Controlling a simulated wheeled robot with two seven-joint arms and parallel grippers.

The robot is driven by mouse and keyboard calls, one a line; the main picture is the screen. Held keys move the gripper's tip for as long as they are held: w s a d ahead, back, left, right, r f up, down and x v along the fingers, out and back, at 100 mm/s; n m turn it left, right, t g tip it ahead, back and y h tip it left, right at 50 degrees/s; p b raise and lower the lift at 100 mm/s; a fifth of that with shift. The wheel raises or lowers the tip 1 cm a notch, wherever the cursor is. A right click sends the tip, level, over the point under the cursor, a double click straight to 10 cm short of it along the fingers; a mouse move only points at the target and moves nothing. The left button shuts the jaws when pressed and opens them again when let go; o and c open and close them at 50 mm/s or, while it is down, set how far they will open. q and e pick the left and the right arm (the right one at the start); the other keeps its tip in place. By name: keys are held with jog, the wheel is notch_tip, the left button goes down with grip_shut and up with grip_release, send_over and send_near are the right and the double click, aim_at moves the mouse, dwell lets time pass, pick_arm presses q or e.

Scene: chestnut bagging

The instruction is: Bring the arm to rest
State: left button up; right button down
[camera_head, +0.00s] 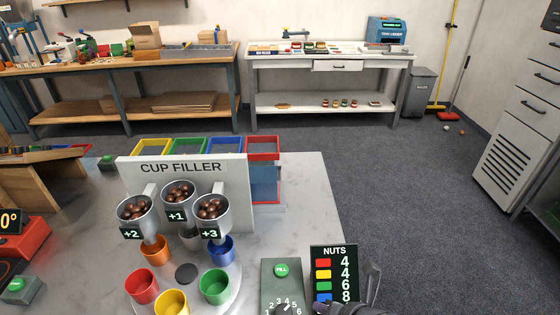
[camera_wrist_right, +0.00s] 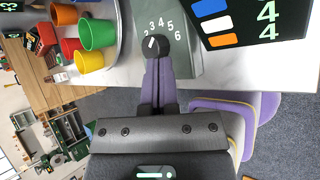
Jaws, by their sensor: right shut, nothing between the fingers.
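My right gripper (camera_wrist_right: 158,68) is shut and empty in the right wrist view, with its purple fingers together. Its tips point at the black dial knob (camera_wrist_right: 155,45), and I cannot tell whether they touch it. My left gripper is not in view.
The NUTS board (camera_head: 333,258) stands right of the dial box. The cup filler (camera_head: 240,185) holds chestnuts in several hoppers, above coloured cups such as the red cup (camera_head: 142,286). The grey floor (camera_head: 420,215) on the right is mostly clear.

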jog(key=s+a+r+m+h, duration=0.1)
jog(key=s+a+r+m, duration=0.4)
jog(key=m, duration=0.8)
jog(key=s+d+m+g+h, duration=0.45)
jog(key=s+d+m, duration=0.65)
jog(key=m, duration=0.7)
notch_tip(320, 180, down, 19)
jog(key=s+g+b, duration=0.1)
jog(key=s+b, duration=0.1)
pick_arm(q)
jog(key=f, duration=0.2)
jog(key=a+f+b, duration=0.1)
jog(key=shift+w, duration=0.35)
pick_arm(e)
jog(key=s+d+f+g, duration=0.1)
jog(key=s+d+f, duration=0.1)
jog(key=s+f, duration=1)
jog(key=shift+s+d+f+n+h, duration=0.3)
jog(key=shift+s+d+f+h, duration=0.1)
jog(key=shift+s, duration=0.35)
